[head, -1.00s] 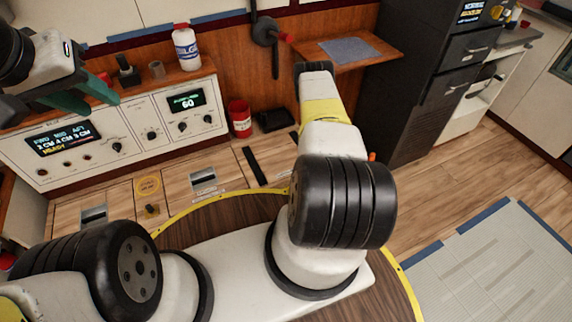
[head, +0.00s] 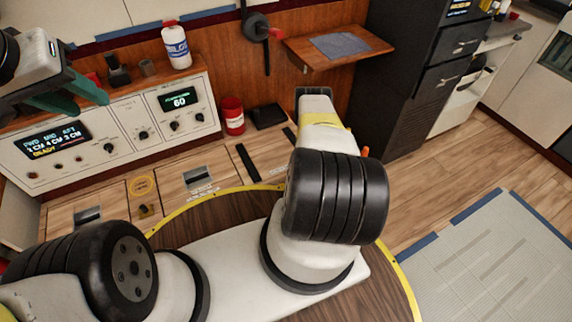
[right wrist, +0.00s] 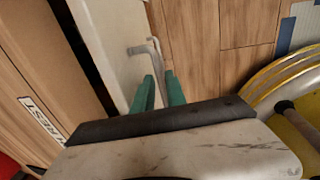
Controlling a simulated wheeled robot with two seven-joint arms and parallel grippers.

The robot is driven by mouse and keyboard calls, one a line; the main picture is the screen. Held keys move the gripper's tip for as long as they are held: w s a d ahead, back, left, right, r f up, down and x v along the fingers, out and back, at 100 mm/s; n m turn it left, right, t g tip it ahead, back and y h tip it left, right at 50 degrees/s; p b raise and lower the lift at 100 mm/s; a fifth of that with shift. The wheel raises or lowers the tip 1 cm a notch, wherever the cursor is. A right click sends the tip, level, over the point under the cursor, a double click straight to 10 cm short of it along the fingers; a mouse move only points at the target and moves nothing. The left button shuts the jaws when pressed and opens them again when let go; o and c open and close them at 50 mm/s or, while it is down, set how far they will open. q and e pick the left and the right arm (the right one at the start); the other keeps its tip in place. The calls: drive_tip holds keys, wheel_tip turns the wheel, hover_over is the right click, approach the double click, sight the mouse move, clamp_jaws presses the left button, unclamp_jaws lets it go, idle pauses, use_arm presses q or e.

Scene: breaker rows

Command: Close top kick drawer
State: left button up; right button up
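My left gripper (head: 90,105) is at the upper left of the head view, its green fingers apart and empty in front of the control panel. My right arm reaches forward and down in the head view, and its gripper is hidden there. In the right wrist view my right gripper (right wrist: 161,78) has two green fingers with a narrow gap between them. Just beyond the tips is a grey metal handle (right wrist: 146,48) by a pale panel (right wrist: 112,45). Contact cannot be told. I cannot tell for sure which front is the top kick drawer.
A console (head: 110,140) with lit displays stands at the left, with a white bottle (head: 176,46) on top. A red can (head: 232,118) stands beside it. A dark cabinet (head: 425,85) stands at the right. A yellow-rimmed ring (right wrist: 290,95) is near my right gripper. Open floor lies at the right.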

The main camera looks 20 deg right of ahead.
clamp_jaws()
drive_tip(key=shift+w, duration=0.1)
idle(1.1)
